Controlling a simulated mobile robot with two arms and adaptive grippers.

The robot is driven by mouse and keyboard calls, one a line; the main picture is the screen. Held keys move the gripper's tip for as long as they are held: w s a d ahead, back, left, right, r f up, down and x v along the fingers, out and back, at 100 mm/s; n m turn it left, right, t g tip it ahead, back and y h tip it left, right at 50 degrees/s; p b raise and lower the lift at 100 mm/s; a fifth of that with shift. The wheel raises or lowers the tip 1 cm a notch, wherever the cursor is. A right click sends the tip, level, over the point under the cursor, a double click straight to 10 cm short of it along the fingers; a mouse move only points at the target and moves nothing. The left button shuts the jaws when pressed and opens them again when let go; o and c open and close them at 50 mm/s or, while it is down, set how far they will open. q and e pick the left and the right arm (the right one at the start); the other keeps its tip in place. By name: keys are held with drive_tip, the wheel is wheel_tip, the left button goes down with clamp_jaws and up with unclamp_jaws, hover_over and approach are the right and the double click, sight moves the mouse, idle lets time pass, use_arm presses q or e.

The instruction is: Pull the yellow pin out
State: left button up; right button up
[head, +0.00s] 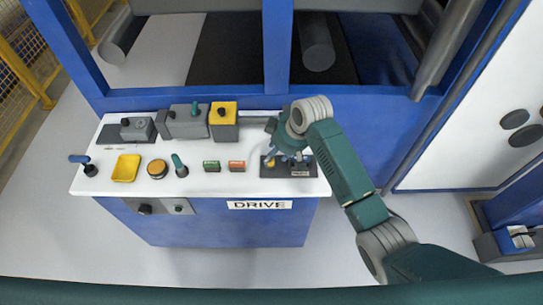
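The yellow pin (270,163) shows as a small yellow spot on a dark plate (277,172) at the right end of the white console top. My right gripper (286,157) points down over this plate, with its fingers close to the pin. The gripper and wrist hide part of the plate and pin. I cannot tell whether the fingers touch the pin, or whether they are open or shut. My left gripper is not in view.
The white console (225,182) carries a yellow tray (126,168), an orange button (157,169), green and orange switches, levers and a yellow-topped box (223,112). A blue frame (278,60) with rollers stands behind. A yellow fence (30,55) is at the far left.

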drive_tip(key=shift+x, duration=2.6)
drive_tip(key=shift+r, duration=0.1)
clamp_jaws()
